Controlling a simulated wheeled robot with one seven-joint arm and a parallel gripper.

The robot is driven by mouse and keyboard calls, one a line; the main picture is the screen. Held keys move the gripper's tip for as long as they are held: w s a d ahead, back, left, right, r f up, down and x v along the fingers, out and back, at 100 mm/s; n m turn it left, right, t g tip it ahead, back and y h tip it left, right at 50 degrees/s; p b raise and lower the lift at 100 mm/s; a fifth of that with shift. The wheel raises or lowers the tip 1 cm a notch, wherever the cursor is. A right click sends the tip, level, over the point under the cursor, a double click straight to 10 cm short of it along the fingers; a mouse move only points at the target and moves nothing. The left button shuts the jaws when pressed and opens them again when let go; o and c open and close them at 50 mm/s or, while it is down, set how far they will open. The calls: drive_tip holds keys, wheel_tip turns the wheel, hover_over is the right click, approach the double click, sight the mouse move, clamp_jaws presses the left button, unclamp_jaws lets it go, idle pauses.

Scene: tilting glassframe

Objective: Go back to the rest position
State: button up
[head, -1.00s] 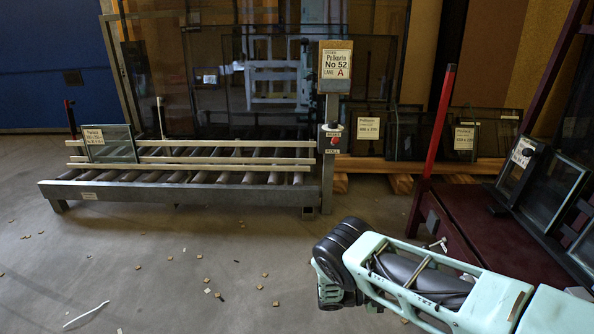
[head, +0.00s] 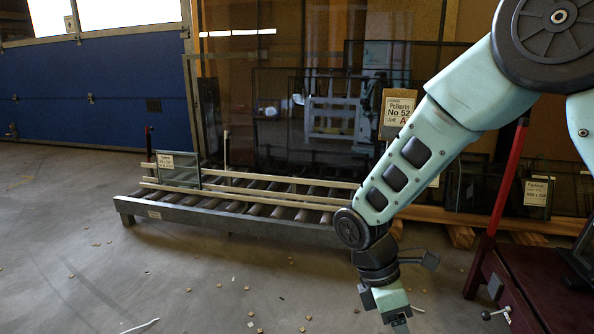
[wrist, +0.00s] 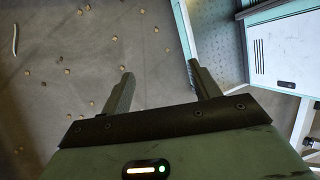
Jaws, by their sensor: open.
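My arm comes in from the upper right of the head view and slopes down to the left, and its wrist hangs in front of the right end of the roller conveyor (head: 185,222). My gripper (head: 400,327) points down at the bottom edge of the head view, partly cut off. In the wrist view my gripper (wrist: 160,75) has two dark fingers spread apart, with nothing between them.
A small labelled glass pane (head: 183,170) stands on the conveyor's left part. Tall glass panes lean behind it. A red post (head: 508,180) and a dark red platform (head: 545,298) are at right. Small chips and a white strip (head: 140,326) lie on open floor at left.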

drive_tip(key=s+a+r+m+t+y+p, duration=0.2)
drive_tip(key=s+r+m, duration=0.3)
drive_tip(key=s+r, duration=0.25)
drive_tip(key=s+a+r+m+t+y+p, duration=0.1)
drive_tip(key=s+r+m+t+y, duration=0.15)
drive_tip(key=s+r+m, duration=0.4)
wheel_tip(320, 180, up, 37)
drive_tip(key=s+n+p, duration=0.1)
drive_tip(key=p, duration=3.5)
drive_tip(key=shift+s+a+g+p, duration=0.25)
drive_tip(key=shift+s+g+p, duration=0.1)
drive_tip(key=shift+g+p, duration=0.1)
drive_tip(key=shift+f+n, duration=0.15)
drive_tip(key=shift+n, duration=0.1)
